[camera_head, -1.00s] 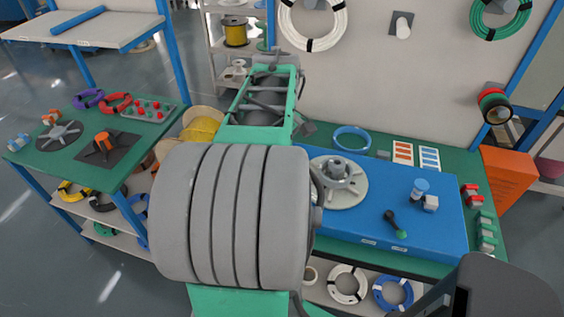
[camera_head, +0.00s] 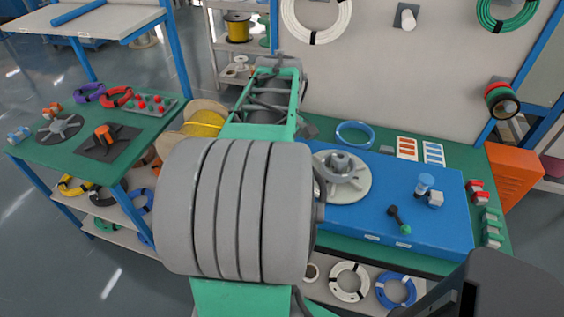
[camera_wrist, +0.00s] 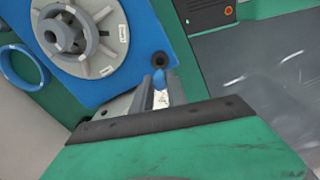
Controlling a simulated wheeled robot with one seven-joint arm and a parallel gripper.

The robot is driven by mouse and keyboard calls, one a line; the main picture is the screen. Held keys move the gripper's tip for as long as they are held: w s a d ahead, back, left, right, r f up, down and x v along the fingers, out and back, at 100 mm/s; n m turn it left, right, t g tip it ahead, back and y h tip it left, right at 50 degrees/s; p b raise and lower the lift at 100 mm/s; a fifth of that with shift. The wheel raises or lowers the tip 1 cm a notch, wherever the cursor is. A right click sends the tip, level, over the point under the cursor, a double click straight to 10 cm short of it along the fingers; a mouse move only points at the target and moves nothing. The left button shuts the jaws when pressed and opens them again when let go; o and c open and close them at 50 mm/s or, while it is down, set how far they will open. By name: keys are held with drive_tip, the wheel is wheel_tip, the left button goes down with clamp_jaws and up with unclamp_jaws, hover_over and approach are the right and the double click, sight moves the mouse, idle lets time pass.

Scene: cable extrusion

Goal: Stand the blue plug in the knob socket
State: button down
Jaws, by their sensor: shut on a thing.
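In the wrist view my gripper (camera_wrist: 161,92) is shut on a small piece, blue above and whitish below, which I take for the blue plug (camera_wrist: 159,80). Its shape is mostly hidden between the fingers. Just beyond the fingertips, a dark round ring with a hole, probably the knob socket (camera_wrist: 159,60), sits near the edge of the blue board (camera_wrist: 115,88). I cannot tell whether the plug touches it. A blue-topped cylinder (camera_head: 425,181) stands farther right on the board there.
A grey spoked wheel (camera_wrist: 72,38) lies on the board close to the fingers. A blue cable ring (camera_wrist: 22,67) lies beyond it.

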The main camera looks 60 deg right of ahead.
drive_tip(key=shift+f+b, duration=2.45)
drive_tip(key=shift+f, duration=1.65)
drive_tip(key=shift+f, duration=0.4)
drive_tip(key=c, duration=1.2)
unclamp_jaws()
drive_tip(key=shift+c, duration=0.2)
drive_tip(key=shift+r, duration=0.1)
wheel_tip(320, 180, up, 8)
drive_tip(key=p, duration=0.6)
